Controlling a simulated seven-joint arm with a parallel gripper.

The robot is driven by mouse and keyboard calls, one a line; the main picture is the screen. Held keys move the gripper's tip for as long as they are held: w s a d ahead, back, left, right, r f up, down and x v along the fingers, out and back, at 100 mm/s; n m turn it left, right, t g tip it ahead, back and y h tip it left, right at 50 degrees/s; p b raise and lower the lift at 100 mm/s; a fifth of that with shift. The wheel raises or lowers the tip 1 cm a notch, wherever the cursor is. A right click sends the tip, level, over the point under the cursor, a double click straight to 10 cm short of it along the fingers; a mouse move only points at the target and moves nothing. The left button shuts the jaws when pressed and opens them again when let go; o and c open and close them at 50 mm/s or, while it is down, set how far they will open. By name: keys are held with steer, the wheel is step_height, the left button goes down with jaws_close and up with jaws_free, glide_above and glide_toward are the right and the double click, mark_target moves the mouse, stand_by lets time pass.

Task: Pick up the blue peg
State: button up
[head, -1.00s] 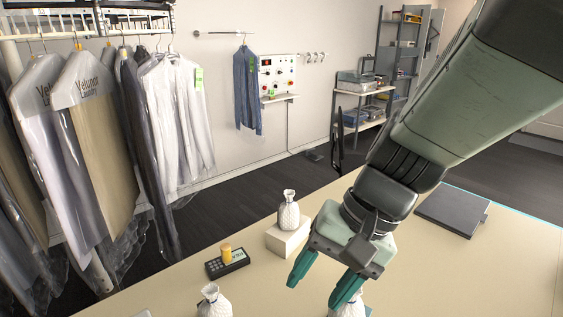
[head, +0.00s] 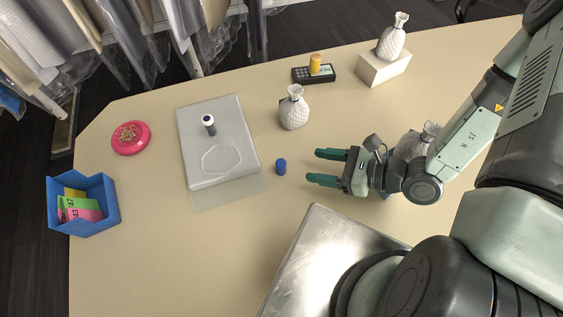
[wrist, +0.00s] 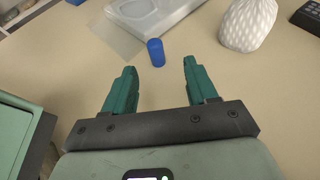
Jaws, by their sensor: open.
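The blue peg (head: 281,167) is a short cylinder on the beige table, just right of a pale, translucent flat case. In the wrist view the blue peg (wrist: 156,52) stands beyond the fingertips, roughly in line with the gap between them. My gripper (head: 322,167) has green fingers that are apart and empty. In the head view the fingers point left at the peg, with a clear gap between tips and peg. My gripper (wrist: 160,64) also shows in the wrist view, with nothing between its fingers.
The flat case (head: 190,165) lies left of the peg with a dark, white-topped cylinder on it. A white textured vase (head: 295,112) stands behind the peg; another (head: 408,148) is beside my wrist. A pink dish (head: 145,137) and blue bin (head: 110,212) are far left.

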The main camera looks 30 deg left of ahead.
mark_target(281, 165)
steer(key=shift+s+a+f, duration=0.2)
steer(key=shift+f, duration=0.2)
steer(key=x, duration=0.5)
steer(key=shift+a+f, duration=0.1)
steer(key=x, duration=0.4)
steer(key=shift+s+f, duration=0.25)
steer(key=shift+s, duration=0.1)
steer(key=shift+a+f, duration=0.2)
steer(key=shift+a, duration=0.2)
steer(key=c, duration=1)
steer(key=shift+c, duration=0.2)
steer(key=shift+r, duration=0.15)
